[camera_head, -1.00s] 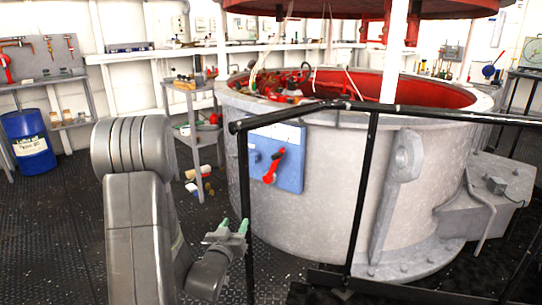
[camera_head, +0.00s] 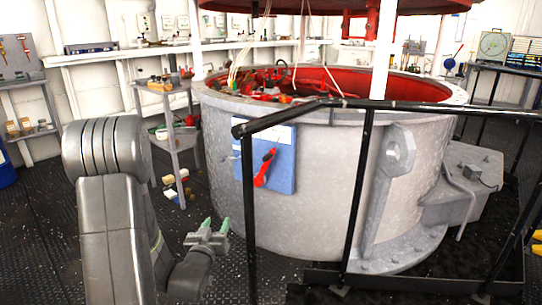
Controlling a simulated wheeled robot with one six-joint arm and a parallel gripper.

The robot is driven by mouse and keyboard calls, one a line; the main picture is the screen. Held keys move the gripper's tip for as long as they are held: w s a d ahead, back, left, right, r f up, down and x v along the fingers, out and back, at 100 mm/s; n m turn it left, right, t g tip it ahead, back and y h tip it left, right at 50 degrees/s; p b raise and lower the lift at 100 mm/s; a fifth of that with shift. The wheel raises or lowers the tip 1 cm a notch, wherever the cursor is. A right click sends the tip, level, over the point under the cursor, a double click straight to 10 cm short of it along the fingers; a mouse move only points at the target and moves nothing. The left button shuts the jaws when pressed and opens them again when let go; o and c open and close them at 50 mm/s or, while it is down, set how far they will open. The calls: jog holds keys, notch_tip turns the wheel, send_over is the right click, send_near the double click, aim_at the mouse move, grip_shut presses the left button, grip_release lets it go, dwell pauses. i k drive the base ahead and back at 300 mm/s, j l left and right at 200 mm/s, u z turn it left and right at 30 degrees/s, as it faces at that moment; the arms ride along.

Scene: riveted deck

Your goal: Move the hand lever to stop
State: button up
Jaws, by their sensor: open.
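The red hand lever (camera_head: 265,168) is mounted on a blue panel (camera_head: 284,160) with a white label strip along its top, on the side of the large grey drum. The lever slants, its lower end toward the lower left. The label's text is too small to read. My gripper (camera_head: 215,226), with green fingertips, is open and empty. In the picture it is below and left of the lever, apart from it, left of the black railing post.
A grey shelf stand (camera_head: 172,140) with small items is behind at left.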

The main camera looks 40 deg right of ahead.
aim_at(259, 181)
jog(key=i+l+z, duration=0.35)
jog(key=i, duration=0.25)
jog(key=i+z, duration=0.35)
jog(key=i, duration=0.2)
